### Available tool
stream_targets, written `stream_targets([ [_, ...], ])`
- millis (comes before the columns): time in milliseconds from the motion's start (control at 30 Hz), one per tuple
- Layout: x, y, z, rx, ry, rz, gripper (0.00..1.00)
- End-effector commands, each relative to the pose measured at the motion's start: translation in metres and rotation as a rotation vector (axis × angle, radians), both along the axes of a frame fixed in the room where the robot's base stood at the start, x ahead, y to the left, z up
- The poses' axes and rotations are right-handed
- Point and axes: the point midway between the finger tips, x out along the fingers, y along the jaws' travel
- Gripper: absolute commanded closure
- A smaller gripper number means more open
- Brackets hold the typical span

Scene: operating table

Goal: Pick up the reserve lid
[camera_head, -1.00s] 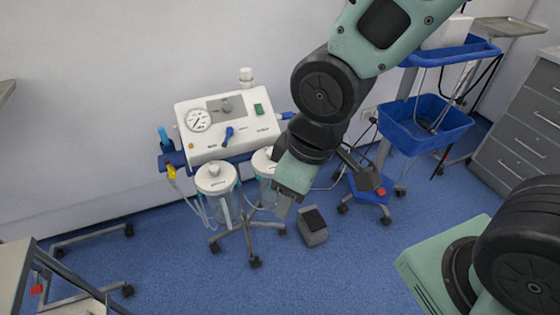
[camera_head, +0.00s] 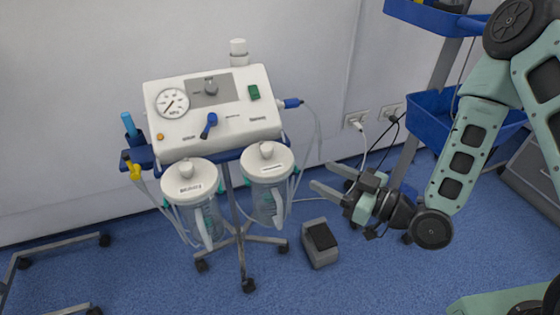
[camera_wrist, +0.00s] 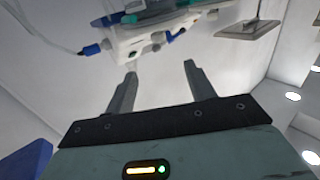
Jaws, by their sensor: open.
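Two clear suction jars hang side by side below a white pump unit, each closed by a round white lid with a knob. The left lid (camera_head: 190,184) and the right lid (camera_head: 267,162) both carry small labels that I cannot read, so I cannot tell which is the reserve lid. My gripper (camera_head: 320,177) is to the right of the right lid, apart from it, with its fingers pointing left. It is open and empty. In the wrist view, both fingers of my gripper (camera_wrist: 160,70) are spread with nothing between them. I cannot make out the lids there.
The white pump unit (camera_head: 213,108) with gauge and switches stands on a wheeled stand (camera_head: 238,240). Thin tubes hang around the jars. A grey foot pedal (camera_head: 320,242) lies on the blue floor. A blue-shelved trolley (camera_head: 428,122) stands behind my arm.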

Motion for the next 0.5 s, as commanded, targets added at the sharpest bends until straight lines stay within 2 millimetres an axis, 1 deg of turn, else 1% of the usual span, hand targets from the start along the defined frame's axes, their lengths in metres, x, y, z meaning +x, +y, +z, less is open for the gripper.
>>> stream_targets([
  [67, 0.002, 0.0, -0.002, 0.016, -0.01, -0.008, 0.46],
  [167, 0.007, 0.006, -0.003, 0.017, -0.014, -0.007, 0.46],
  [500, 0.03, 0.033, -0.006, 0.015, -0.014, -0.007, 0.46],
])
